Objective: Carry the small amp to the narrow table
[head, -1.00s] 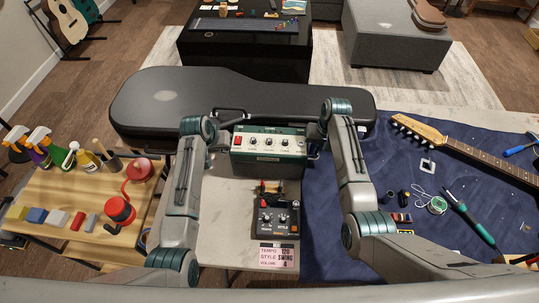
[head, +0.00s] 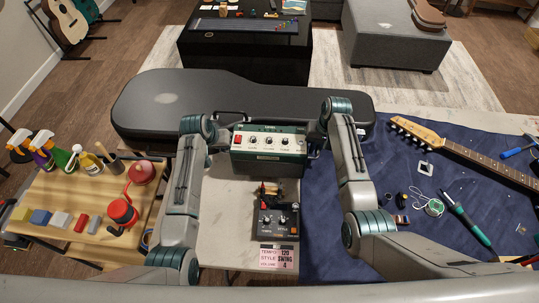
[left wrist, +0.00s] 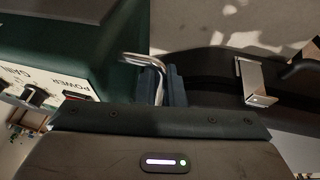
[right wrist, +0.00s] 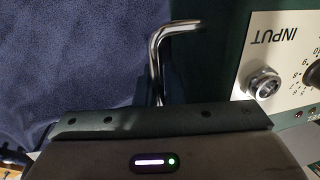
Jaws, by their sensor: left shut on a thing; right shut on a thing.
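The small amp (head: 268,157) is dark green with a cream control panel, upright between my two arms, in front of the black guitar case. In the left wrist view its panel (left wrist: 30,85) shows knobs and a power label. My left gripper (left wrist: 165,85) is shut on the bent metal side handle (left wrist: 145,60). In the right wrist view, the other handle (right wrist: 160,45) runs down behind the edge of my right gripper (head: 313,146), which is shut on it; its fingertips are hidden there. Whether the amp's underside touches the table cannot be seen. Which table is the narrow one is unclear.
The guitar case (head: 200,100) lies along the back of the pale worktop (head: 226,215). A pedal (head: 277,220) stands before the amp. A blue mat (head: 340,235) with guitar and tools is right. A wooden table (head: 50,195) holds bottles. A black table (head: 245,60) stands beyond.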

